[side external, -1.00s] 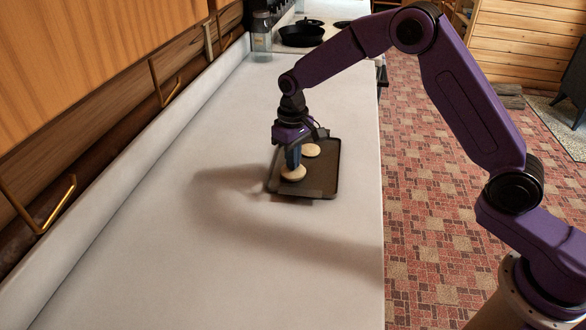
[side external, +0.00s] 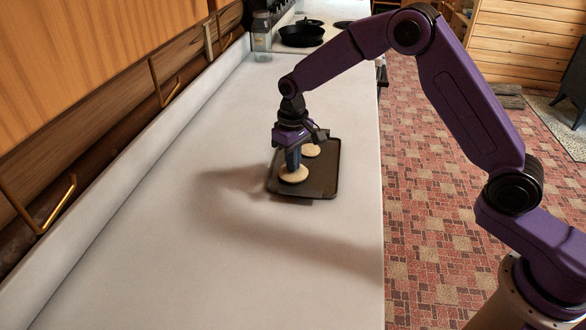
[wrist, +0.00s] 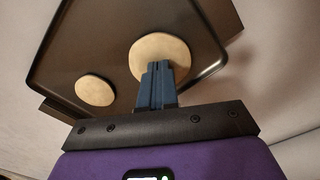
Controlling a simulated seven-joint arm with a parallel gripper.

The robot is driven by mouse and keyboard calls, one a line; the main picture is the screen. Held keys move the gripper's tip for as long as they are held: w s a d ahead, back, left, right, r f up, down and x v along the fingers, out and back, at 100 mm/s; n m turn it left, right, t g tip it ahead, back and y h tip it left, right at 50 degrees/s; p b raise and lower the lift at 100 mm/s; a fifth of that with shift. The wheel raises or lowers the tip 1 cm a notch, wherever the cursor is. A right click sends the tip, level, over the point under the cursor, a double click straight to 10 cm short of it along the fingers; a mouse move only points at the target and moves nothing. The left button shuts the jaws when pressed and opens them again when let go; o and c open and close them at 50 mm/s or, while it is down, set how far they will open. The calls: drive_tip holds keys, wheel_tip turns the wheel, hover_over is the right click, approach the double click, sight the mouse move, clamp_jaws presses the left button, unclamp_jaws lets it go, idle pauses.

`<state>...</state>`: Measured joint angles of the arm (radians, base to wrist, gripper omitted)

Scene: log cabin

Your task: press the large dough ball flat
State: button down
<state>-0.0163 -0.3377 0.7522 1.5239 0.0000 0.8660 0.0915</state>
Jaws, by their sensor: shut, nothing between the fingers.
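Two pale, round pieces of dough lie on a dark baking tray (side external: 318,190) on the white counter. The larger dough piece (side external: 293,176) is nearer the side camera, and it also shows in the wrist view (wrist: 160,47) as a wide, flattish disc. The smaller dough piece (side external: 311,150) lies behind it, and at left in the wrist view (wrist: 95,90). My gripper (side external: 294,167) is shut and empty, pointing down with its blue fingertips at the larger piece. The tips seem to touch its top, and they hide part of it in both views.
A black pan (side external: 301,36) and a glass jar (side external: 261,38) stand at the far end of the counter. Wooden cabinets (side external: 90,60) with brass handles line the left. The counter (side external: 190,260) in front of the tray is clear.

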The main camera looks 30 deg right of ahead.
drive_tip(key=shift+f, duration=0.1)
drive_tip(key=shift+r, duration=3.5)
drive_tip(key=s+r+n, duration=0.2)
drive_tip(key=s+r, duration=0.1)
drive_tip(key=s, duration=0.6)
drive_tip(key=s+r+n, duration=0.2)
drive_tip(key=s, duration=0.7)
drive_tip(key=s+d+n, duration=0.2)
drive_tip(key=s+d, duration=0.3)
drive_tip(key=s, duration=0.5)
drive_tip(key=s+d+n, duration=0.3)
drive_tip(key=s+d, duration=0.2)
drive_tip(key=s, duration=0.5)
drive_tip(key=shift+s+f+n, duration=0.2)
drive_tip(key=shift+f+n, duration=0.1)
drive_tip(key=shift+f, duration=0.15)
